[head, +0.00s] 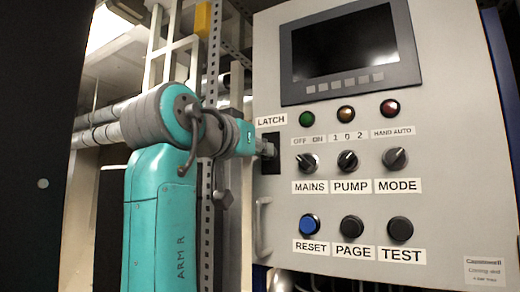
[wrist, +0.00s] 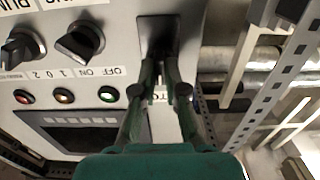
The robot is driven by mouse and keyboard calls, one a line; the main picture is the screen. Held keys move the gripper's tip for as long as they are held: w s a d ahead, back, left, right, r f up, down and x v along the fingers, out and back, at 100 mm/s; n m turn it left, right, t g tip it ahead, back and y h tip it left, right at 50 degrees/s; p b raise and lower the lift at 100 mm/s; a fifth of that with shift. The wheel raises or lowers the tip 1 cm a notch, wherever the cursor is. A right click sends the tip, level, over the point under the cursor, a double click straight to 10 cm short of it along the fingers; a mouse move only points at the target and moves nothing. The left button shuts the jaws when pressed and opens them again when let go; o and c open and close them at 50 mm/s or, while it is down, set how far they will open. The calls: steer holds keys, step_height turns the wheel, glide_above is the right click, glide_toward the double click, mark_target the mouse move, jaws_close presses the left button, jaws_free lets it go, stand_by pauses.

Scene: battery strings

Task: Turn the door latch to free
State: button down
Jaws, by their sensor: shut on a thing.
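The door latch (head: 271,166) is a dark plate on the left edge of the grey panel door, under the LATCH label (head: 271,121). My gripper (head: 262,150) reaches it from the left and covers much of it. In the wrist view, the latch's dark recess (wrist: 157,28) is at the top centre, with the panel upside down. My gripper (wrist: 160,68) has its two fingers closed together at the recess, shut on the latch handle. The handle itself is mostly hidden between the fingertips, so its angle cannot be told.
The grey panel (head: 440,160) carries a dark screen (head: 345,50), several lamps, the MAINS knob (head: 307,162) and other knobs, and push buttons below. A door handle (head: 262,228) sits under the latch. Left of the panel are a perforated metal post (head: 210,200) and pipes (head: 100,125).

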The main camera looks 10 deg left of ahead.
steer(key=shift+m, duration=0.4)
steer(key=m, duration=0.3)
steer(key=shift+m, duration=0.3)
steer(key=m, duration=0.4)
steer(key=shift+d+m, duration=0.1)
steer(key=shift+m, duration=0.2)
steer(key=m, duration=0.4)
steer(key=shift+f, duration=0.1)
steer(key=shift+f+m, duration=0.1)
steer(key=shift+m, duration=2.3)
steer(key=c, duration=1.2)
jaws_free()
